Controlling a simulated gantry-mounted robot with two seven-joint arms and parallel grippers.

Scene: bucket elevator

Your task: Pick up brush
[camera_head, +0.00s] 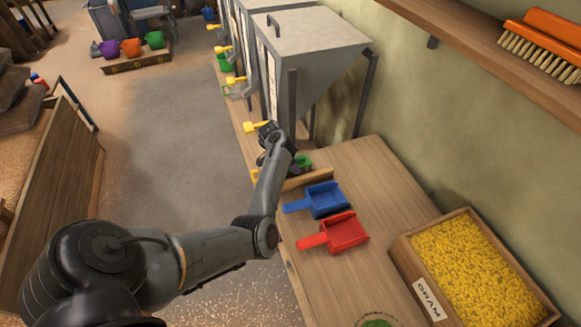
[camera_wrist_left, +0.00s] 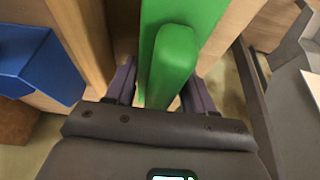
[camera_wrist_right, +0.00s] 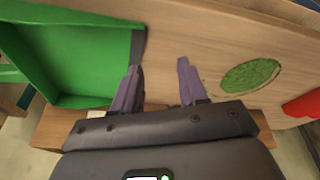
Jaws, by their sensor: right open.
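The brush (camera_head: 542,43), with an orange body and pale bristles, lies on the wooden wall shelf at the upper right of the head view. My left gripper (camera_head: 270,137) is far from it, near the bucket elevator. In the left wrist view, the fingers of my left gripper (camera_wrist_left: 160,88) are on either side of a green handle (camera_wrist_left: 173,65); I cannot tell whether they clamp it. My right gripper (camera_wrist_right: 158,85) is open and empty in the right wrist view, beside a green scoop-like thing (camera_wrist_right: 65,55). The brush shows in neither wrist view.
A blue scoop (camera_head: 320,199) and a red scoop (camera_head: 342,232) lie on the wooden bench (camera_head: 365,170). A wooden box (camera_head: 405,265) of yellow grains stands at the bench's right. Grey hoppers (camera_head: 305,45) line the wall. The shelf (camera_head: 470,40) overhangs the bench.

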